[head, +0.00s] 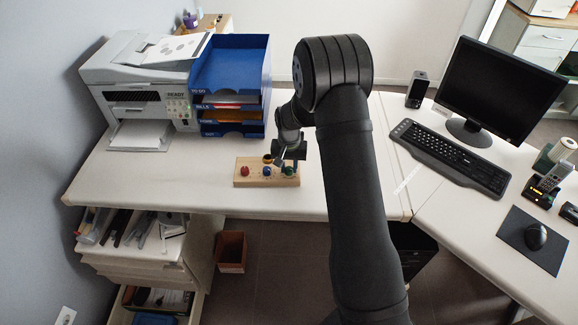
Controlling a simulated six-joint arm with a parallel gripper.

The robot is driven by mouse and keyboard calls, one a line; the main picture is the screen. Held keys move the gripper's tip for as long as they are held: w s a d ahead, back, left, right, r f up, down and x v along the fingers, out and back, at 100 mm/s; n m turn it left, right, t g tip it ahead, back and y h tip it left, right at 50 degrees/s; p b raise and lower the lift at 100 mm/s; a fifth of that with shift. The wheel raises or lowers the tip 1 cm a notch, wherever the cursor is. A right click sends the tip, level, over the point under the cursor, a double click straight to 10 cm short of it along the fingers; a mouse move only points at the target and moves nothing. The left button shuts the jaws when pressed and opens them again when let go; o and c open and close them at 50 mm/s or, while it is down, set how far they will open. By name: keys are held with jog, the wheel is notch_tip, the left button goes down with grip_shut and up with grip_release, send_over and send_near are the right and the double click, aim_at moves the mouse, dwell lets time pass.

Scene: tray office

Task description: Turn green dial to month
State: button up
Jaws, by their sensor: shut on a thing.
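A light wooden block (258,182) with coloured dials lies on the white desk, in front of the blue trays. The green dial (290,171) is at its right end and is partly covered by my gripper. My gripper (287,164) points down over that end of the block, with its jaws shut on the green dial. The dial's pointer and any month marks are too small to read.
The block also bears a red dial (245,171), a blue dial (267,172) and a yellow one (267,159) close to my gripper. A printer (145,85) and blue stacked trays (235,60) stand behind. A keyboard (450,157) and monitor (497,88) are right. The desk left of the block is clear.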

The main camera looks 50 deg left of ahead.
aim_at(289, 169)
jog(key=shift+n, duration=1)
jog(key=o, duration=1)
notch_tip(289, 169, up, 17)
jog(key=shift+r, duration=0.2)
jog(key=shift+f, duration=0.1)
notch_tip(289, 169, down, 17)
jog(key=shift+f, duration=0.15)
